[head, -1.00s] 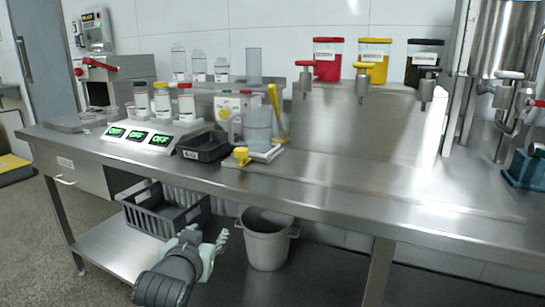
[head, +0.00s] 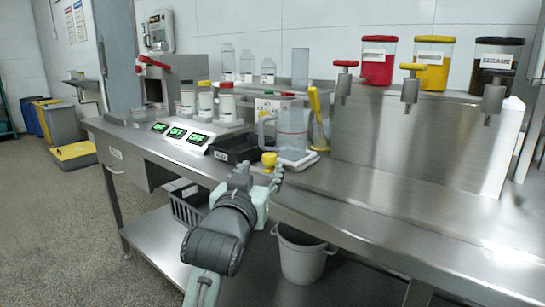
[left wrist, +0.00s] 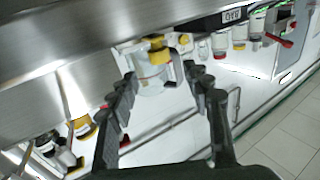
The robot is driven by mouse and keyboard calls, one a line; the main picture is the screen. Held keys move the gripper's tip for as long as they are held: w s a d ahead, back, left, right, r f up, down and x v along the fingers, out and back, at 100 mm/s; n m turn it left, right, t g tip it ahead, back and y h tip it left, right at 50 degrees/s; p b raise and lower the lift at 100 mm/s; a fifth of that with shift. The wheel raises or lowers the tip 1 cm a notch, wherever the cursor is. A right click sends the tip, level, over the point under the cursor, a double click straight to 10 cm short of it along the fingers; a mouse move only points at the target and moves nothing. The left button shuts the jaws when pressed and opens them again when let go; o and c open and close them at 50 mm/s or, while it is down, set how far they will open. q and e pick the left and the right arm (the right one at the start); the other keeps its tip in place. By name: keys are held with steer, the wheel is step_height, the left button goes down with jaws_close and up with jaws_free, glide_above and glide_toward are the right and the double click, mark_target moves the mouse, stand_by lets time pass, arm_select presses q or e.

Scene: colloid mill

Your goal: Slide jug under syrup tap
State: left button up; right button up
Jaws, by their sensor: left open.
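A clear jug (head: 291,128) with a handle stands upright on a small pale stand on the steel counter; it also shows in the left wrist view (left wrist: 152,84). My left gripper (head: 261,177) is open and empty in front of the counter edge, below and short of the jug. In the left wrist view its fingers (left wrist: 160,76) point towards the jug, with a gap left. Three taps are on the steel housing at right: red-handled (head: 345,82), yellow-handled (head: 411,87) and dark-handled (head: 494,96). I cannot tell which is the syrup tap. My right gripper is out of view.
A yellow knob (head: 269,160) sits in front of the jug and a yellow-handled tool (head: 316,112) beside it. A black tray (head: 233,149) and scales (head: 188,136) are to its left. The counter (head: 380,186) below the taps is clear. A grey bucket (head: 302,258) stands underneath.

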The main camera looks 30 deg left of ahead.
mark_target(268, 159)
arm_select(q)
steer(key=shift+x, duration=3.55)
jaws_close()
